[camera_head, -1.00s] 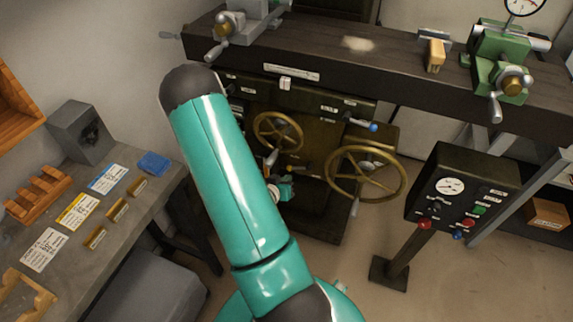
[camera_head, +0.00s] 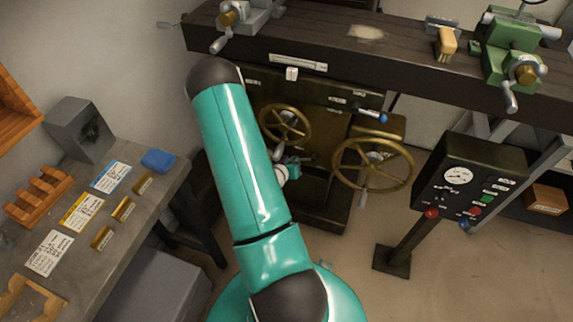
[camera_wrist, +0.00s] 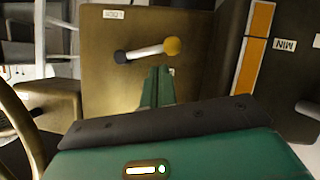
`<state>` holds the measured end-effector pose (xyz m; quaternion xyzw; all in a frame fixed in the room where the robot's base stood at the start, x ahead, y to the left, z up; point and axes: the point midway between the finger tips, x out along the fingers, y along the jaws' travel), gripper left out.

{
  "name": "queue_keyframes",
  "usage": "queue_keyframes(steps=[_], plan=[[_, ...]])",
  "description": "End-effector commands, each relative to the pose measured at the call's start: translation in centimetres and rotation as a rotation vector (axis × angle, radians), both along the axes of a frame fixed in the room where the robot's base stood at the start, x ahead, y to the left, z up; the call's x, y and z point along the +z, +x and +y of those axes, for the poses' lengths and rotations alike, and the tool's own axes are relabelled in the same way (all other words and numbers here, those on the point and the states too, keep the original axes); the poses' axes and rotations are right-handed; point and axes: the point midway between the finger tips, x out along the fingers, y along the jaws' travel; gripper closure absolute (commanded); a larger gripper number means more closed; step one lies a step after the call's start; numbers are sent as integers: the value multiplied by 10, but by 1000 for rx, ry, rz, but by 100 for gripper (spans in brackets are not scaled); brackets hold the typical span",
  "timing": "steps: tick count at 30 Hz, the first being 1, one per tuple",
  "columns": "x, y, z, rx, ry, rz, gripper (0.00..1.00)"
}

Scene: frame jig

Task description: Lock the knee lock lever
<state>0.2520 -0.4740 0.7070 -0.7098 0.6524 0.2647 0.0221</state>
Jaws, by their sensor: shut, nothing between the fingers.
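In the wrist view a lever with a pale shaft (camera_wrist: 144,52), a yellow ball knob at its right end and a dark ball at its left end lies across a brass-coloured plate (camera_wrist: 100,80). The shaft tilts slightly up to the right. A label reading LOCK (camera_wrist: 113,14), upside down, is on the plate above the dark end. My gripper (camera_wrist: 157,74) is shut and empty, its green fingertips just below the shaft and left of the yellow knob; contact cannot be told. In the head view my gripper (camera_head: 292,160) is small by the machine front, and my arm hides the lever.
Two brass handwheels (camera_head: 372,165) (camera_head: 285,124) stand close to my gripper; one rim shows at left in the wrist view. The control box (camera_head: 470,176) on its post is at right. The workbench (camera_head: 150,205) is at left. Open floor lies at front right.

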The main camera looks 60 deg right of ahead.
Motion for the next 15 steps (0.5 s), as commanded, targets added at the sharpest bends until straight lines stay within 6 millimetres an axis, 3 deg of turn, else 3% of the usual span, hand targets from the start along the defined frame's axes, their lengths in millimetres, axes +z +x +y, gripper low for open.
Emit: queue_keyframes(steps=[6,15], plan=[[-9,1,-21,-1,0,-1,100],[-9,4,-22,1,-1,-1,100]])
